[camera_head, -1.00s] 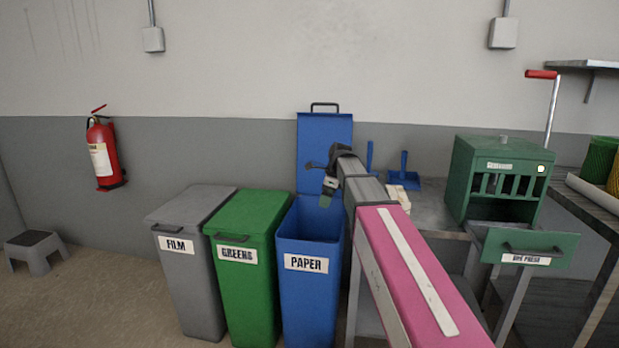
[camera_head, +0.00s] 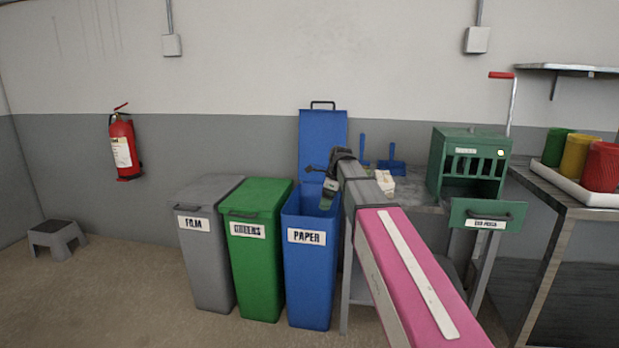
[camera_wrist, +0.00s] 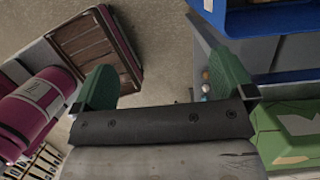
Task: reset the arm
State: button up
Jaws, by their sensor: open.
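My arm reaches forward from the lower right in the head view, its pink and grey links stretched toward the paper bin. My gripper (camera_head: 328,190) is at the arm's far end, over the right side of the blue paper bin (camera_head: 308,270), whose lid (camera_head: 322,143) stands up against the wall. Blue bin edges (camera_wrist: 275,55) lie beyond the right finger.
A grey film bin (camera_head: 208,262) and a green greens bin (camera_head: 254,270) stand left of the paper bin. A green press (camera_head: 468,160) with its drawer (camera_head: 487,215) out sits on the right. Coloured cups stand in a tray (camera_head: 570,185).

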jog(key=s+d+f+n+h, duration=0.1)
jog(key=s+d+f+n, duration=0.3)
jog(key=s+f+n, duration=0.2)
jog(key=s+d+f+n+h, duration=0.1)
jog(key=s+d+f+n, duration=0.3)
jog(key=s+f+n, duration=0.3)
jog(key=s+d+f+n+h, duration=0.1)
jog(key=s+d+f+n, duration=0.3)
jog(key=s+f+n, duration=0.3)
jog(key=s+f, duration=0.5)
jog(key=f, duration=0.2)
jog(key=shift+d+g, duration=0.25)
jog(key=shift+g, duration=0.05)
dwell(0.4)
